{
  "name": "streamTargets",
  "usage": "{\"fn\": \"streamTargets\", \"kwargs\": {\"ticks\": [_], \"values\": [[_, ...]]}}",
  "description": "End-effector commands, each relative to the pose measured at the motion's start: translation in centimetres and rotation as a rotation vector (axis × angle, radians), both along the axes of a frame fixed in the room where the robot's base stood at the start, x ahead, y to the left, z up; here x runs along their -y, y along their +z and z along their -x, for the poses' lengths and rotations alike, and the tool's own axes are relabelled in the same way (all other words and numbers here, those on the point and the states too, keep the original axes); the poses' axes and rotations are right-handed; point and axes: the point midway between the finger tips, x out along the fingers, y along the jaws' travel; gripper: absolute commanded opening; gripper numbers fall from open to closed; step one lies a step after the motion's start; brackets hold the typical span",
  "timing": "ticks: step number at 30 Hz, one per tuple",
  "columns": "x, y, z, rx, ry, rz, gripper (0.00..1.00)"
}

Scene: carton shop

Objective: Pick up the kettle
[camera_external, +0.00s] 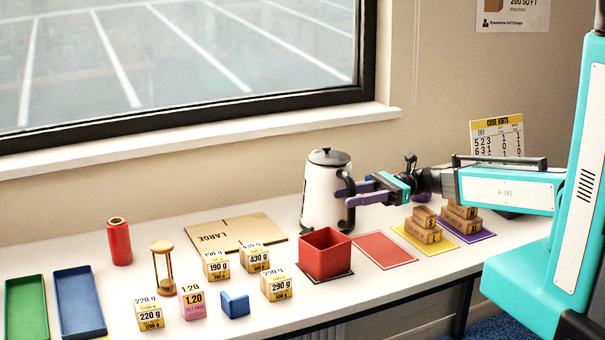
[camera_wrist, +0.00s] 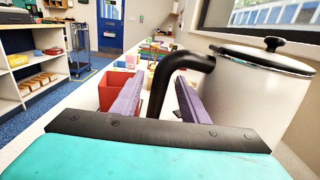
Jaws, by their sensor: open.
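The kettle (camera_external: 321,190) is white with a black lid and a black handle, and stands upright on the table by the wall. In the wrist view the kettle (camera_wrist: 262,98) fills the right side, with its black handle (camera_wrist: 172,75) reaching left. My gripper (camera_external: 354,191) is at the kettle's handle side, with its purple fingers pointing at the kettle. In the wrist view my gripper (camera_wrist: 155,100) is open, with the handle between its two fingers. I cannot tell whether either finger touches the handle.
A red open box (camera_external: 326,256) stands in front of the kettle, beside a red mat (camera_external: 384,249). Flat cardboard (camera_external: 235,233) lies left of the kettle. Small cartons sit on a yellow mat (camera_external: 412,241) and a purple mat (camera_external: 479,238) below my arm. The window sill (camera_external: 200,140) is behind.

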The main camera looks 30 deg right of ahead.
Motion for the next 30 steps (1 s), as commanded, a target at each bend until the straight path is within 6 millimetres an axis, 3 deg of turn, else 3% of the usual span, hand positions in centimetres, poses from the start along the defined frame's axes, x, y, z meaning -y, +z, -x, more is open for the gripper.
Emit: {"fn": "streamTargets", "kwargs": {"ticks": [13,20,30], "values": [[0.03,-0.02,0.01,0.000,0.000,0.000,0.40],[0.03,-0.02,0.01,0.000,0.000,0.000,0.02],[0.03,-0.02,0.01,0.001,0.000,0.000,0.00]]}}
